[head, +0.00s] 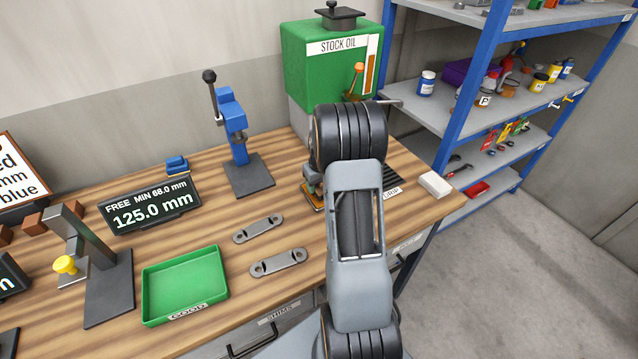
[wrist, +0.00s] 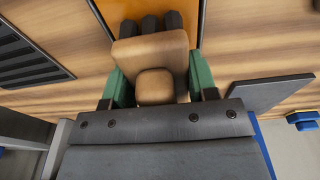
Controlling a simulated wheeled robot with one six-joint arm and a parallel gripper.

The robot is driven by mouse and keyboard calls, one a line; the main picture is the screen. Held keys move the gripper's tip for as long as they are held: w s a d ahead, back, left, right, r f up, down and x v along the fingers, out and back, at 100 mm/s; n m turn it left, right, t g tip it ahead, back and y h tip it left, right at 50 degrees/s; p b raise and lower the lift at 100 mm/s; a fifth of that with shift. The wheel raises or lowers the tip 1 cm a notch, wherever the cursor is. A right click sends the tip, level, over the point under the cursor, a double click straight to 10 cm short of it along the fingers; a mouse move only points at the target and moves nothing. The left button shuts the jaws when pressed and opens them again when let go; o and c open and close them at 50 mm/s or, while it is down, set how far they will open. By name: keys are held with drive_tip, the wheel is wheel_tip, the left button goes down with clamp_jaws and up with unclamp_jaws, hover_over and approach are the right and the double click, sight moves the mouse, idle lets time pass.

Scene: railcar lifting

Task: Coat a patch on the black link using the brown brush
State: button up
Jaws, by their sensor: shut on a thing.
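My gripper (wrist: 156,88) is shut on the brown brush (wrist: 150,52), its green-tipped fingers on either side of the tan block. Dark tufts show at the brush's far end, over an orange surface. In the head view my gripper (head: 313,188) is partly hidden by my arm, low over the table beside the press stand. Two flat links with holed ends lie apart on the table, a farther link (head: 258,229) and a nearer link (head: 278,262). Both look grey, and I cannot tell which is the black link. The gripper is away from both.
A green tray (head: 186,285) lies left of the links. A blue press (head: 233,130) stands behind them. A green stock oil tank (head: 318,75) is at the back. A white block (head: 435,184) lies near the table's right edge. A display (head: 150,205) stands left.

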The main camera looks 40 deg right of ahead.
drive_tip(key=shift+f+b, duration=0.55)
drive_tip(key=shift+b, duration=0.05)
idle(2.1)
drive_tip(key=shift+r, duration=0.1)
drive_tip(key=shift+r+p, duration=2.15)
drive_tip(key=shift+r, duration=1.35)
